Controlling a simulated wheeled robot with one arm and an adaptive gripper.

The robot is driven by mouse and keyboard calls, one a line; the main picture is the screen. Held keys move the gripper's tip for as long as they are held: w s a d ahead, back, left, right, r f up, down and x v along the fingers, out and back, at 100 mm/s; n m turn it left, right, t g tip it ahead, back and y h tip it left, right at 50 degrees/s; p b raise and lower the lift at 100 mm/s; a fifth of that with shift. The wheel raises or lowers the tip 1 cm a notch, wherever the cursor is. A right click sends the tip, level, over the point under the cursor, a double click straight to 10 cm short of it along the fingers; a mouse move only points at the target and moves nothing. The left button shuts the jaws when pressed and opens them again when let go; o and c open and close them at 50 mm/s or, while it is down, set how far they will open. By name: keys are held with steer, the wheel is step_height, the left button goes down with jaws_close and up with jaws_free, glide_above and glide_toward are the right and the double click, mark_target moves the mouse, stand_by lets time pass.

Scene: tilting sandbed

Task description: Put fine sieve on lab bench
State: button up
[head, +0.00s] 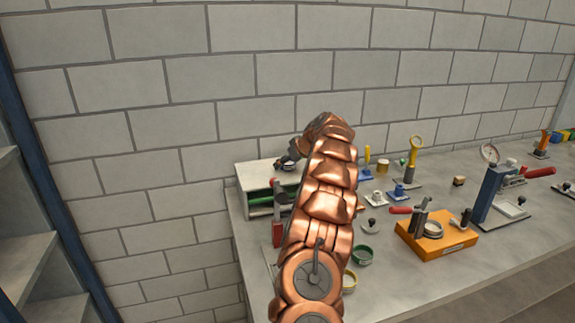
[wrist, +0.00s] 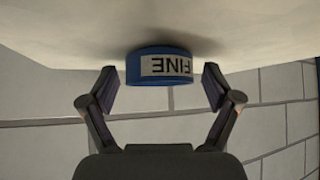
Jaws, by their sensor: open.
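The fine sieve (wrist: 160,66) is a short blue cylinder with a white label reading FINE, upside down in the wrist view. It rests on a pale surface that fills the top of that view. My gripper (wrist: 159,74) is open, with one finger to each side of the sieve and a gap at both sides. In the head view my gripper (head: 288,163) is small and dark above the grey shelf box (head: 258,173); I cannot make out the sieve there. The lab bench (head: 395,285) is the long grey top, partly hidden by my copper arm.
An orange block (head: 450,245) with clamps, a blue upright stand (head: 490,195), a green ring (head: 362,254) and several small tools stand on the bench. A red-handled tool (head: 277,225) is beside my arm. A block wall stands behind.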

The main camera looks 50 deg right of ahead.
steer(key=c, duration=1.3)
steer(key=shift+r, duration=0.1)
